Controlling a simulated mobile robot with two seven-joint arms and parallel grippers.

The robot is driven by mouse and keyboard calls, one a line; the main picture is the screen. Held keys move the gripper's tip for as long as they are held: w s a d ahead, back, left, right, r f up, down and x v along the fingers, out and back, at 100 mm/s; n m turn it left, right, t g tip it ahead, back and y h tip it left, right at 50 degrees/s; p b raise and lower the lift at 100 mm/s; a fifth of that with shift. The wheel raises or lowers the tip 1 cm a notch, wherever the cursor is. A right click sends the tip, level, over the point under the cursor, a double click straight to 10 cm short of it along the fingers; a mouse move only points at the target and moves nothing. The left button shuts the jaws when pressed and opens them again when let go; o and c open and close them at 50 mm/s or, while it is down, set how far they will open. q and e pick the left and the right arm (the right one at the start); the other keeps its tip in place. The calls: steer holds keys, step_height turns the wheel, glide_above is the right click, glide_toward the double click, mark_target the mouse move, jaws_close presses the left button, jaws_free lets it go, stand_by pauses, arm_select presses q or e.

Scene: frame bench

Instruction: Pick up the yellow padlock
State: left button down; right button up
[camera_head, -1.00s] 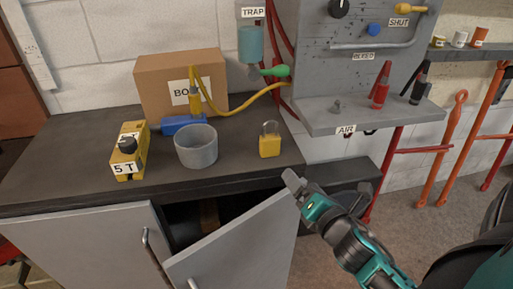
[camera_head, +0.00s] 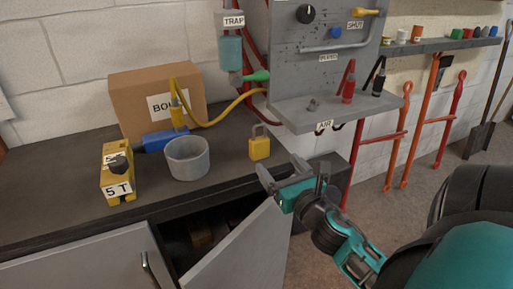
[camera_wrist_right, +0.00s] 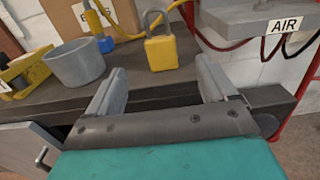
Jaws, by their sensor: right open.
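The yellow padlock (camera_head: 259,148) stands upright on the dark bench top, close to its right end, with its grey shackle on top. It also shows in the right wrist view (camera_wrist_right: 162,53), beyond and between the fingers. My right gripper (camera_head: 279,173) is at the bench's front right edge, a little in front of the padlock and apart from it. In the right wrist view its two grey fingers (camera_wrist_right: 160,88) are spread wide with nothing between them. My left gripper is not in view.
A grey round pot (camera_head: 187,160) stands left of the padlock. A yellow "5 T" block (camera_head: 117,175) and a cardboard box (camera_head: 155,98) are farther left. The grey panel's "AIR" shelf (camera_head: 335,108) overhangs at the right. An open cabinet door (camera_head: 240,255) is below.

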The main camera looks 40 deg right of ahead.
mark_target(262, 144)
steer(key=x, duration=1.1)
steer(key=shift+w+d+f, duration=0.1)
steer(key=shift+w+f, duration=0.1)
steer(key=shift+w, duration=0.15)
steer(key=shift+c, duration=0.2)
steer(key=c, duration=1)
steer(key=shift+c, duration=0.7)
steer(key=shift+r, duration=0.1)
